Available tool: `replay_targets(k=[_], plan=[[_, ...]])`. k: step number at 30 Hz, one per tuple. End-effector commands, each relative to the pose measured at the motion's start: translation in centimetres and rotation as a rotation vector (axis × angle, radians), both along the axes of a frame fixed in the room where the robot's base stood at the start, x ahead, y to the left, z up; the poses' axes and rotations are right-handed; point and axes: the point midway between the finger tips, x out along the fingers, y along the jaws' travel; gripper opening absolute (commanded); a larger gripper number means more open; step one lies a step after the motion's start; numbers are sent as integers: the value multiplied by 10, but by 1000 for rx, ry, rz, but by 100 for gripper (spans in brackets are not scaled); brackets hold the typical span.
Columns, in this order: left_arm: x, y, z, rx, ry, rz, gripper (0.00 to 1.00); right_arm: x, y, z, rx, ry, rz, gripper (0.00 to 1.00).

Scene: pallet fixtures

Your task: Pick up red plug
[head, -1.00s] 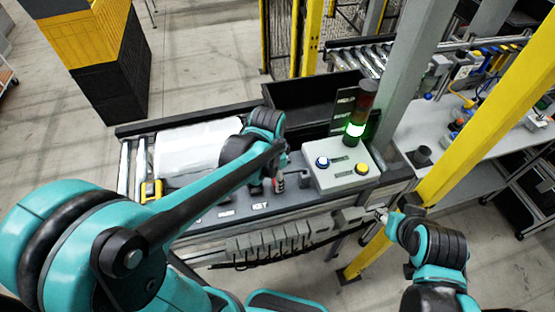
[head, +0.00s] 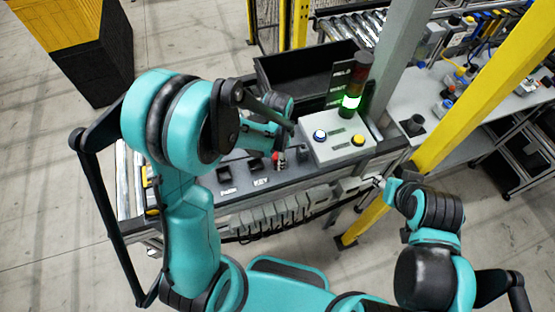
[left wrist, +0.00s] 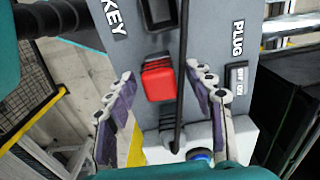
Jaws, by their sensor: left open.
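The red plug (left wrist: 158,80) sits on the grey panel between the KEY and PLUG labels in the left wrist view. A small red part beside the KEY label (head: 279,158) in the head view seems to be the same plug. My left gripper (left wrist: 160,74) is open, with its fingers to the left and right of the plug in the picture. I cannot tell whether either finger touches it. In the head view my left arm hides part of the bench. My right gripper (head: 379,182) is by the bench's front edge; its fingers are too small to read.
A control box (head: 338,140) with a blue-white and a yellow button stands right of the plug. A signal tower (head: 354,85) glows green behind it. A black bin (head: 300,75) is at the back, and a yellow post (head: 475,105) rises at the right.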

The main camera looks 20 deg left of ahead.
Motion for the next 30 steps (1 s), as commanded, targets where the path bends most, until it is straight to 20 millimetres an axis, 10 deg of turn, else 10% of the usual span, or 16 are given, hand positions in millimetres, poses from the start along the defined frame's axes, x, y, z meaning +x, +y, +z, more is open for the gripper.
replay_targets(k=[4, 11, 23, 30], plan=[[0, 0, 0, 0, 0, 0, 53, 0, 0, 0, 0, 0, 0, 40], [0, 0, 1, 0, 0, 0, 0, 0, 0, 0, 0, 0, 0, 40], [0, 0, 6, 0, 0, 0, 0, 0, 0, 1, 0, 0, 0, 40], [0, 0, 41, 0, 0, 0, 0, 0, 0, 6, 0, 0, 0, 40]])
